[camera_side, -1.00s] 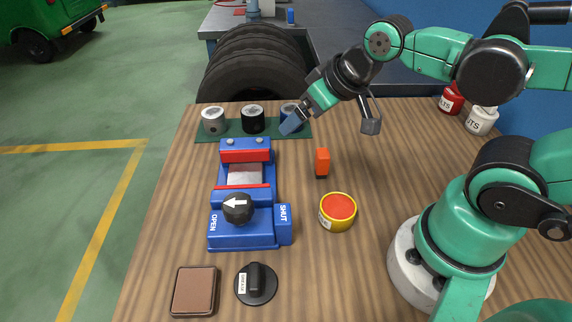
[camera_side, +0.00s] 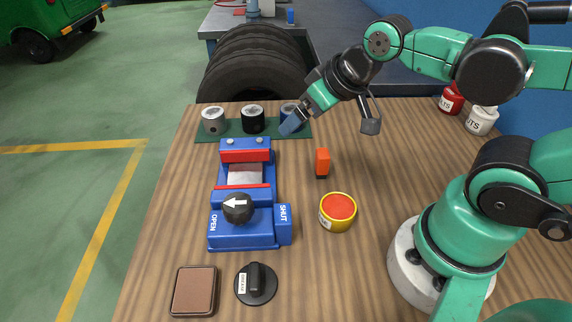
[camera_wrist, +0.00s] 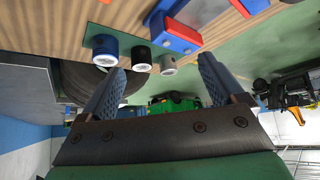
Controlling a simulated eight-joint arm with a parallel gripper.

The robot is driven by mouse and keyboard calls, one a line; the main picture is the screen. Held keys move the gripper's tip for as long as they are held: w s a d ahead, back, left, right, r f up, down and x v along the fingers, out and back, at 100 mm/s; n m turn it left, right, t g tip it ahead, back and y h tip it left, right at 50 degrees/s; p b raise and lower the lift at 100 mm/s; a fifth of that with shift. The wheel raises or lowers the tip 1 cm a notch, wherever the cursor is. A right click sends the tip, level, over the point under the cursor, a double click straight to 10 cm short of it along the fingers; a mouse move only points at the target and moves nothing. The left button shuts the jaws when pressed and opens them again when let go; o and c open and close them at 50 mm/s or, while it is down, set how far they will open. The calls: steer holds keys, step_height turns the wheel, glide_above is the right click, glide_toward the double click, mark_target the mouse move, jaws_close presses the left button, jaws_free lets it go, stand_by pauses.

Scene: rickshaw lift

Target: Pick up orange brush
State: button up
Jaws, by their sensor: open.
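The orange brush (camera_side: 322,161) stands on the wooden table, right of the blue vise-like device, with a dark lower end. In the side view, my gripper (camera_side: 291,125) is above the table's far part, left of and beyond the brush, near the cylinders on the green mat. In the wrist view, the two blue fingers of my gripper (camera_wrist: 160,82) are spread wide with nothing between them.
A blue device with a black knob (camera_side: 237,208) stands left of the brush. A yellow tin with red content (camera_side: 338,211) is in front of it. Several cylinders, including a black one (camera_side: 252,119), stand on a green mat (camera_side: 231,136). A brown pad (camera_side: 194,291) and black dial (camera_side: 256,284) lie nearer.

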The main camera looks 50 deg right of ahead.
mark_target(323, 152)
stand_by(0.4)
steer(key=shift+c, duration=0.7)
steer(key=d+f+n+g, duration=0.1)
steer(key=f+n+g, duration=0.1)
steer(key=d+f+n+g, duration=0.1)
steer(key=f+n+g, duration=0.1)
steer(key=n, duration=0.1)
steer(key=d+f+n+g, duration=0.1)
steer(key=d+n+g, duration=0.1)
steer(key=shift+s+d+f+n, duration=0.1)
steer(key=shift+s+f+n, duration=0.05)
steer(key=shift+f+n, duration=0.2)
steer(key=shift+s+d+f+n+g, duration=0.2)
steer(key=shift+d+f+n+g, duration=0.05)
steer(key=shift+f+n+g, duration=0.35)
steer(key=shift+f, duration=2.85)
